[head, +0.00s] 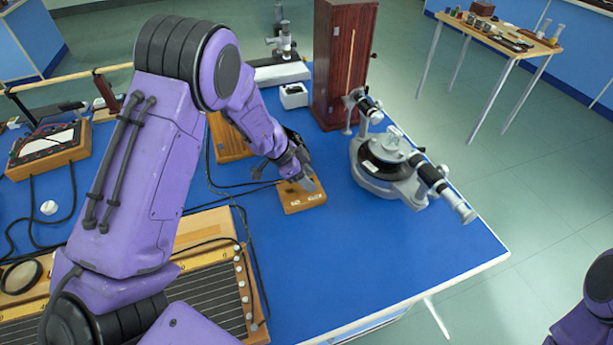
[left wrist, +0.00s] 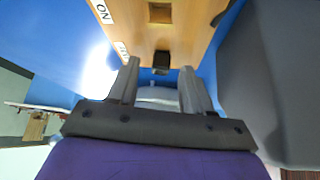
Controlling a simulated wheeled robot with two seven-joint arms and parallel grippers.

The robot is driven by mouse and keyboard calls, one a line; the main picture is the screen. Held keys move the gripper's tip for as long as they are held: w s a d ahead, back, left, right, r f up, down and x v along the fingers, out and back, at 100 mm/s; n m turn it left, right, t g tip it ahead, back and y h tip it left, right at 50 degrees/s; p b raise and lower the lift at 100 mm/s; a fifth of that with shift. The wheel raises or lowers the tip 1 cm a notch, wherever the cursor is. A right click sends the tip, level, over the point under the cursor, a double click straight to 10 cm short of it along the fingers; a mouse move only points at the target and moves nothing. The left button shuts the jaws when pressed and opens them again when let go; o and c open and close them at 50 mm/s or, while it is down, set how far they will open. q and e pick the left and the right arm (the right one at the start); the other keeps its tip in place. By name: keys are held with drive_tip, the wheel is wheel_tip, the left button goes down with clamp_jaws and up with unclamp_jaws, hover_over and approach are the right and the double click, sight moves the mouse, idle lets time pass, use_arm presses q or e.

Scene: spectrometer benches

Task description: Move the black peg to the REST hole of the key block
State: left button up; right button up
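The key block (head: 300,202) is a small wooden block on the blue bench, below my left gripper (head: 305,180). In the left wrist view the block (left wrist: 195,25) has an empty square hole (left wrist: 160,13) beside a label reading ON. The black peg (left wrist: 161,61) stands at the block's other end, beside a second label too blurred to read surely. My left gripper (left wrist: 160,65) is open, its fingers on either side of the peg with a gap at each side. The peg is hidden in the head view. My right gripper is out of view; only part of that arm shows.
A grey optical instrument (head: 390,165) stands right of the block. A tall dark wooden case (head: 342,65) is behind. Black cables (head: 235,190) run left of the block. The bench's front right area (head: 400,255) is clear.

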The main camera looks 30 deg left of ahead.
use_arm(q)
drive_tip(key=v, duration=1)
drive_tip(key=shift+r, duration=0.2)
drive_tip(key=shift+s+a, duration=0.1)
drive_tip(key=shift+s, duration=0.05)
